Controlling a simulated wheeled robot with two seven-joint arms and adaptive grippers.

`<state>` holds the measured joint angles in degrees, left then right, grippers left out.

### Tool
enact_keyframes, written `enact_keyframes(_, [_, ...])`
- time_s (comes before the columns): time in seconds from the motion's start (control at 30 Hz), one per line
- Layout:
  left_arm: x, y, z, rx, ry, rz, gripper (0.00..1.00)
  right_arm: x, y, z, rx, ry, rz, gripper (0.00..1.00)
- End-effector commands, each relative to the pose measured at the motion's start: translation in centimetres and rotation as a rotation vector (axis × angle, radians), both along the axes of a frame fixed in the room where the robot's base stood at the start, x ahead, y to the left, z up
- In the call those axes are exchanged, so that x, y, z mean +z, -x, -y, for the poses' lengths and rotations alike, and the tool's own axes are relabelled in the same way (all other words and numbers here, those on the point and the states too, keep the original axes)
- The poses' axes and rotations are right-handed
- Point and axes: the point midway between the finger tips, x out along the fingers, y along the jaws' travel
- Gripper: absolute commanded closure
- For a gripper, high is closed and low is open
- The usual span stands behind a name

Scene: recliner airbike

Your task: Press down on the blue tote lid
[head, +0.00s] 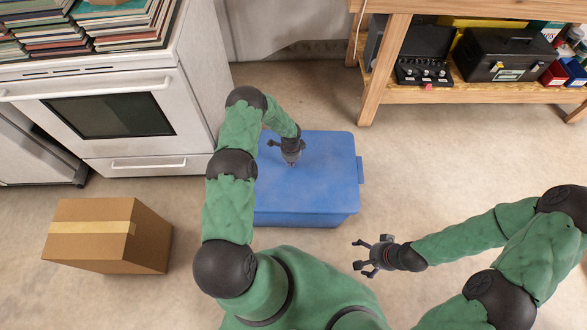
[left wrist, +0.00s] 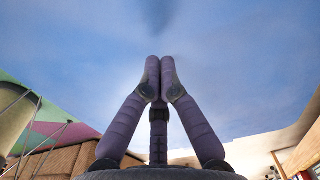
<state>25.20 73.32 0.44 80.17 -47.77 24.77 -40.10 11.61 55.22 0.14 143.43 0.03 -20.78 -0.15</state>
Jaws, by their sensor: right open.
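The blue tote (head: 300,218) stands on the floor in front of me with its flat blue lid (head: 325,165) on top. My left gripper (head: 291,163) is over the lid and points down at it. In the left wrist view the left gripper's fingertips (left wrist: 160,62) are together with nothing between them, and the blue lid surface (left wrist: 240,60) fills the upper part. I cannot tell whether the tips touch the lid. My right gripper (head: 362,257) is open and empty, above the floor to the lower right of the tote. My left arm hides the tote's left side.
A white oven (head: 110,110) with stacked books (head: 120,25) stands at the left. A taped cardboard box (head: 105,240) is on the floor at lower left. A wooden workbench (head: 480,95) holding black toolboxes (head: 505,55) is at the upper right. Floor right of the tote is clear.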

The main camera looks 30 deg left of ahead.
Motion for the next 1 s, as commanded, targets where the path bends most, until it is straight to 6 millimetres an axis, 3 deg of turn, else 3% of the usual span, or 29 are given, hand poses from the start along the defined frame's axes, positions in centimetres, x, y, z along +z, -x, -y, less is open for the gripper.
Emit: enact_keyframes(1.0, [-0.78, -0.02, -0.01, 0.0, 0.0, 0.0, 1.0, -0.73, 0.01, 0.0, 0.0, 0.0, 0.0, 0.05])
